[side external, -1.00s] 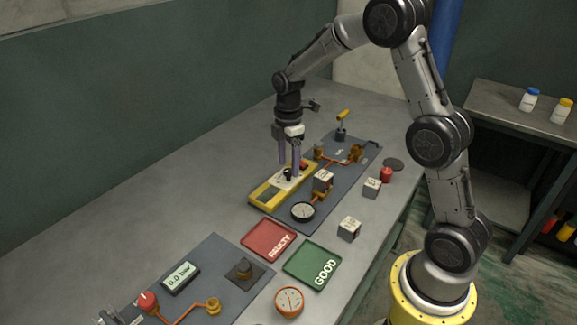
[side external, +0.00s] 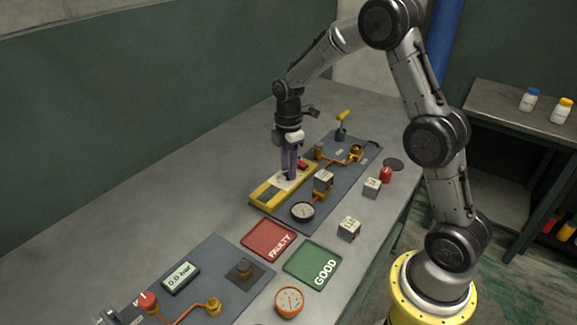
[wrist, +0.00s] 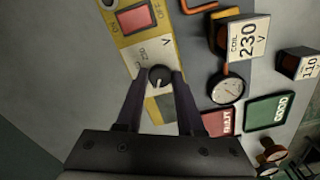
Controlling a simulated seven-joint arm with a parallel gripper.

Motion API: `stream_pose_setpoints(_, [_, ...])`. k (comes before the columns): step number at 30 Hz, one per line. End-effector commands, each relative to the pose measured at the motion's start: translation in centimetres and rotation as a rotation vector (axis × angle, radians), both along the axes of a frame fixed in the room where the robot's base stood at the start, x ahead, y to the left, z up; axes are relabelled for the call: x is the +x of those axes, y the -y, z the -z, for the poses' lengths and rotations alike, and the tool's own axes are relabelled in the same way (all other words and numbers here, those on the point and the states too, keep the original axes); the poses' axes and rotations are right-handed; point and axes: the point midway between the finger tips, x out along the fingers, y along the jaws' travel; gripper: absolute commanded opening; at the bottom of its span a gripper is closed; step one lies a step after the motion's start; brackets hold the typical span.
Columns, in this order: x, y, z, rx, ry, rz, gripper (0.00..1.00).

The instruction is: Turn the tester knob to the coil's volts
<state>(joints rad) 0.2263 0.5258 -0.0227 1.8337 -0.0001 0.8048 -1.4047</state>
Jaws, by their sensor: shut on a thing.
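A black-rimmed gauge (side external: 303,211) and copper pipework stand close to the tester. Two loose blocks (side external: 349,228) (side external: 372,187) sit to the right. Red FAULTY (side external: 262,231) and green GOOD (side external: 302,273) trays lie in front. The table left of the tester is clear.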

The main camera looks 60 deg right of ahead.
Motion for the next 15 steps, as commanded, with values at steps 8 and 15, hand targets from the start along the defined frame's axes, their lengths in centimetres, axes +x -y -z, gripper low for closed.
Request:
stream_pose_setpoints(8, [-0.01,0.0,-0.07,0.0,0.0,0.036,0.0])
stream_pose_setpoints(15, [0.0,0.01,-0.1,0.0,0.001,0.169,0.0])
